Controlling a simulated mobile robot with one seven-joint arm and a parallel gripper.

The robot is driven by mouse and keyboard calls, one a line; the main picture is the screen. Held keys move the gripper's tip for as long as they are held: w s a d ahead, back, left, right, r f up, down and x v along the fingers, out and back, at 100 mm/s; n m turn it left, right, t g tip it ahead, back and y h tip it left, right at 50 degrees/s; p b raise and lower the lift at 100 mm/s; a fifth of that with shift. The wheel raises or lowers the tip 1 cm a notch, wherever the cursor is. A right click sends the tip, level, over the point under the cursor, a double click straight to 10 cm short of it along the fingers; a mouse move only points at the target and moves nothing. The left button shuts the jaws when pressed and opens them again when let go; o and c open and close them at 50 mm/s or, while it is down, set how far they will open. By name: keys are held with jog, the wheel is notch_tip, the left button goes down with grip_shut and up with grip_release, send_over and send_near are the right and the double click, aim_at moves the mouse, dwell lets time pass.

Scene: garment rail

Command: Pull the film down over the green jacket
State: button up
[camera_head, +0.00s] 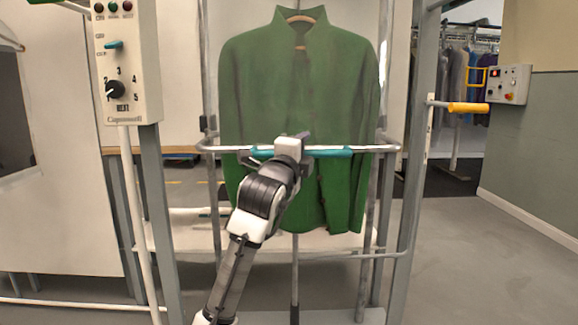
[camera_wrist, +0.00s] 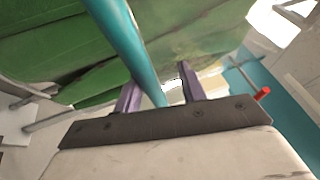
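The green jacket (camera_head: 330,82) hangs upright on a hanger in the head view. It also shows in the wrist view (camera_wrist: 60,50). The clear film (camera_head: 262,95) looks like a faint haze over the jacket above the bar; below the bar the green is brighter. In the wrist view the film (camera_wrist: 205,40) is a pale sheet. A horizontal bar with teal sleeves (camera_head: 330,153) crosses in front of the jacket's lower half. My gripper (camera_head: 290,140) is at the bar's middle.
Grey frame posts (camera_head: 408,200) stand on both sides. A control box with a dial (camera_head: 125,60) is at the left. A yellow handle (camera_head: 468,108) and a button box (camera_head: 508,85) are at the right. A white shelf (camera_head: 195,238) lies below the jacket. The right floor is clear.

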jog(key=b+v, duration=0.3)
jog(key=v, duration=1.2)
dwell(0.8)
jog(key=shift+s, duration=0.1)
dwell(0.4)
